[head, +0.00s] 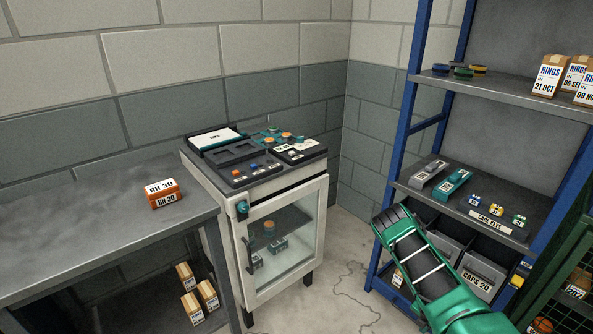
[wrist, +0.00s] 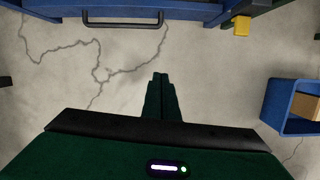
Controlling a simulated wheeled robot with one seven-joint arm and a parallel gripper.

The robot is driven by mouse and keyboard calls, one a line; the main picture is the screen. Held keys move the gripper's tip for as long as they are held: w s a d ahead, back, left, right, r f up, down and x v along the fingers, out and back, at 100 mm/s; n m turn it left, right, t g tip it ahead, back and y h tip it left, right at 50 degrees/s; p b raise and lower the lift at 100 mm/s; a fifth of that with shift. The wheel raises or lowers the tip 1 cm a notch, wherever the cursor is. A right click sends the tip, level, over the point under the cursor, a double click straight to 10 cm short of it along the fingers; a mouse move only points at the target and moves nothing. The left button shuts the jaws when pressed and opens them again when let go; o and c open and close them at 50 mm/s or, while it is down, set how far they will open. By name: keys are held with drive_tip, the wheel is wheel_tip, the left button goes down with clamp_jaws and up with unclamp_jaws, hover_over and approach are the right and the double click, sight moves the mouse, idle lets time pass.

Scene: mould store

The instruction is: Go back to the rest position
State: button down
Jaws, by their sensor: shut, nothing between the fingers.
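My gripper shows in the wrist view (wrist: 160,77), its dark green fingers together and empty above the bare concrete floor. In the head view my green and black arm reaches in from the lower right, in front of the blue shelf rack (head: 405,110). The fingertips cannot be made out in the head view. My gripper touches nothing in the wrist view.
A glass-door cabinet (head: 240,232) with control boxes on top stands mid-view. A metal bench (head: 60,225) at left bears an orange box (head: 163,193). A blue bin (wrist: 275,98) stands right in the wrist view. The floor between is clear.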

drive_tip(key=w+r+m, duration=0.3)
drive_tip(key=r+m, duration=0.1)
drive_tip(key=r, duration=0.7)
drive_tip(key=w+r+m, duration=0.2)
drive_tip(key=r+m, duration=0.2)
drive_tip(key=r, duration=0.7)
drive_tip(key=s+a+r+m+g, duration=0.1)
drive_tip(key=s+r+m, duration=0.25)
drive_tip(key=r, duration=0.65)
drive_tip(key=s+a+r+m, duration=0.15)
drive_tip(key=r+m, duration=0.25)
drive_tip(key=r, duration=0.7)
drive_tip(key=s+a+r+m+y, duration=0.1)
drive_tip(key=s+a+r+m, duration=0.25)
drive_tip(key=s+r, duration=0.45)
drive_tip(key=s+a+r+m+y, duration=0.15)
drive_tip(key=s+r+m, duration=0.25)
drive_tip(key=s+r, duration=0.4)
drive_tip(key=s+a+r+m, duration=0.3)
drive_tip(key=s+r, duration=0.1)
drive_tip(key=s, duration=0.4)
drive_tip(key=s+a+r+m, duration=0.3)
drive_tip(key=s+r+m, duration=0.1)
drive_tip(key=s, duration=0.4)
drive_tip(key=shift+a+g, duration=0.3)
